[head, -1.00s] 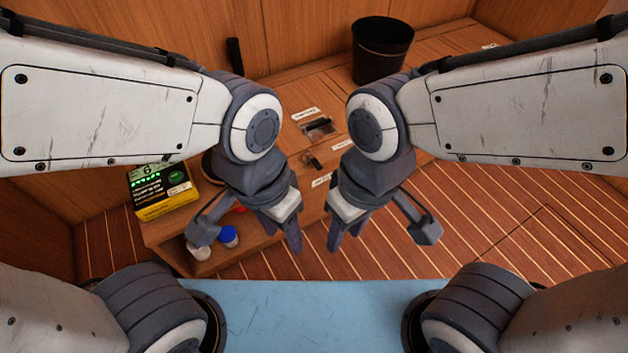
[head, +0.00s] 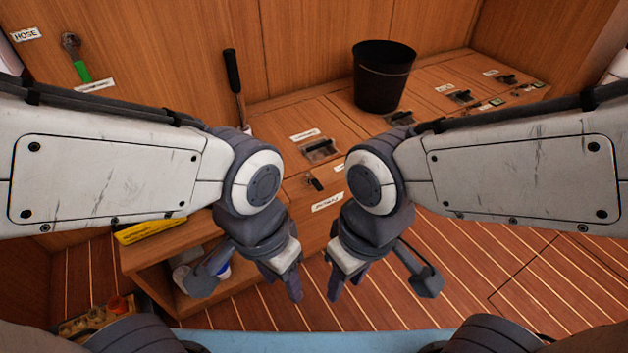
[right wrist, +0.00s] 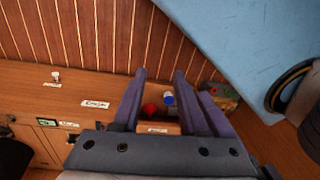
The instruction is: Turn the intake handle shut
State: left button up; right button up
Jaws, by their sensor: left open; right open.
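Several small dark handles sit along the wooden bench top, and their labels are too small to read, so I cannot tell which is the intake handle. One dark handle (head: 321,149) lies in a metal recess between my forearms. A smaller dark handle (head: 315,183) stands just in front of it. More handles (head: 460,97) sit farther right along the bench. My left gripper (head: 284,280) is open and empty, in front of the bench. My right gripper (head: 347,280) is open and empty beside it; in the right wrist view its fingers (right wrist: 160,76) are apart.
A black bucket (head: 383,78) stands on the bench. A black-handled tool (head: 234,85) leans at the wall, and a green-handled tool (head: 75,58) hangs left. A yellow box (head: 150,230) and a shelf with small containers are low left. Striped floor (head: 450,270) is clear at right.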

aim_at(314, 182)
jog(key=u, duration=1.85)
jog(key=k, duration=0.8)
jog(key=z, duration=1.45)
jog(key=i, duration=0.5)
